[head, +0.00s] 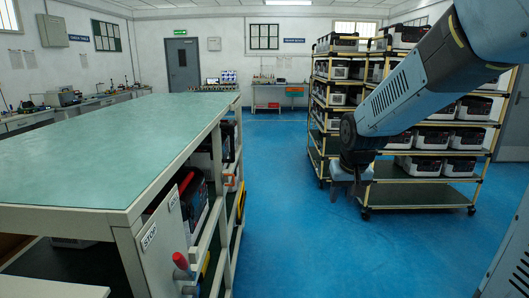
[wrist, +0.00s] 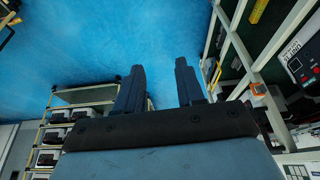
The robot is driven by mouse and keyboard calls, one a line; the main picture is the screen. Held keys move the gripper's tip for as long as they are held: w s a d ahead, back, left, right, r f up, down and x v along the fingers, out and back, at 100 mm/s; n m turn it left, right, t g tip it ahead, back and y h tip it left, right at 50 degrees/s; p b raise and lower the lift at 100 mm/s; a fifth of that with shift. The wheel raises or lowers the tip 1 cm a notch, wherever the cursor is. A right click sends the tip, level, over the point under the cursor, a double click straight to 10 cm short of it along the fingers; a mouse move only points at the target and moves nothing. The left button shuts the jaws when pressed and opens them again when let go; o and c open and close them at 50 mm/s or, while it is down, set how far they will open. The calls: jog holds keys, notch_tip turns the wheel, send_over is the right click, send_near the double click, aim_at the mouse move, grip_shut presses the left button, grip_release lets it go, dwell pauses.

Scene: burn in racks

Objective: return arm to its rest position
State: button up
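My arm comes in from the upper right of the head view and bends down in front of the wheeled racks. My gripper (head: 347,190) hangs at its end over the blue floor, pointing down. In the wrist view the two dark fingers of my gripper (wrist: 160,88) stand apart with only blue floor between them. It is open and holds nothing.
A green-topped bench (head: 105,140) with boxed units beneath fills the left. Wheeled racks (head: 420,183) with several white-and-black units stand behind my arm. The blue floor (head: 285,225) between them is clear. A grey door (head: 183,66) is at the back.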

jog(key=s+d+r, duration=0.1)
jog(key=s+r, duration=0.2)
jog(key=s, duration=0.3)
jog(key=s+d+r+t, duration=0.1)
jog(key=s+r, duration=0.2)
jog(key=s, duration=0.4)
jog(key=s+r, duration=0.3)
jog(key=s, duration=0.3)
jog(key=shift+s+d, duration=0.35)
jog(key=shift+d, duration=0.05)
